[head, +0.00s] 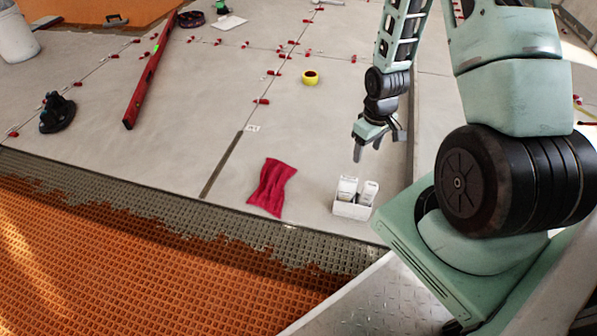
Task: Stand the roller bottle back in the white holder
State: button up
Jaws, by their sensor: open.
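The white holder (351,209) stands on the grey tiles near their front edge, right of a red cloth. Two whitish upright items stand in it, a left one (347,187) and a right one (369,191). They look like bottles, but I cannot tell whether either is the roller bottle. My gripper (369,153) is open and empty, pointing down above and slightly behind the holder, apart from it.
A red cloth (271,187) lies left of the holder. A yellow tape roll (310,78), a long red level (151,70) and a black suction cup (57,112) lie farther back. Small red clips line the joints. Orange matting (120,260) fills the front.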

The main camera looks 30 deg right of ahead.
jog(key=w+a+r+n, duration=0.1)
jog(key=a+r+n, duration=0.1)
jog(key=a+r, duration=0.75)
jog(key=a+r+n, duration=0.1)
jog(key=a+r, duration=0.5)
jog(key=a, duration=0.6)
jog(key=s+a+r+n, duration=0.3)
jog(key=s+a+r, duration=0.6)
jog(key=s+a, duration=0.4)
jog(key=shift+s+n+y, duration=0.3)
jog(key=shift+s+n, duration=0.1)
jog(key=shift+s, duration=0.5)
jog(key=shift+r, duration=0.1)
notch_tip(320, 180, up, 41)
jog(key=p, duration=4)
jog(key=shift+p, duration=0.3)
